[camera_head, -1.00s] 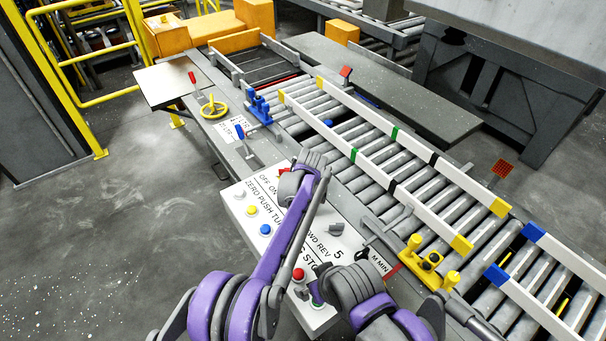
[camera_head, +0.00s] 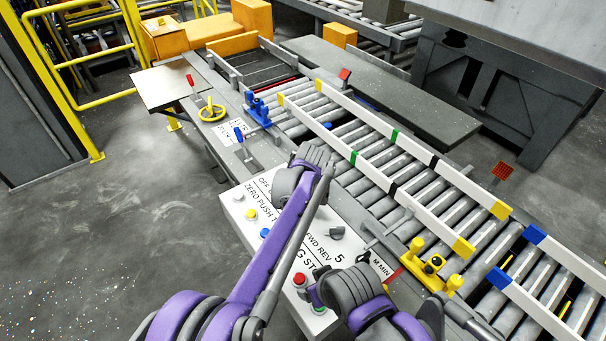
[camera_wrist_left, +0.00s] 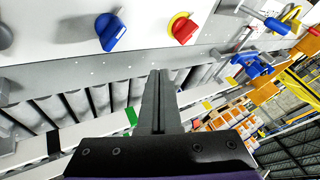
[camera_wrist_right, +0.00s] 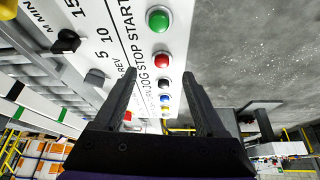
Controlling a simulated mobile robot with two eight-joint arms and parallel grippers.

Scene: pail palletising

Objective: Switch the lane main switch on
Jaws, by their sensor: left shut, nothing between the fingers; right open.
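The lane main switch appears to be the red rotary knob on a round yellow plate (camera_wrist_left: 183,28) in the left wrist view. It sits on the panel's upper part, and its handle lies aslant. In the head view my left gripper hides it; the "OFF" lettering shows beside that arm. My left gripper (camera_head: 313,154) is shut and empty over that panel end; its fingers (camera_wrist_left: 160,75) point just below and left of the knob, apart from it in the picture. My right gripper (camera_wrist_right: 160,85) is open and empty over the button end of the control panel (camera_head: 285,245).
A blue selector knob (camera_wrist_left: 110,32) sits beside the red one. Push buttons, including red (camera_head: 300,279), yellow (camera_head: 251,214) and green (camera_wrist_right: 158,20), line the panel. The roller conveyor (camera_head: 375,180) with white guide rails runs along its right. Blue (camera_head: 239,134) and red (camera_head: 190,79) levers stand beyond.

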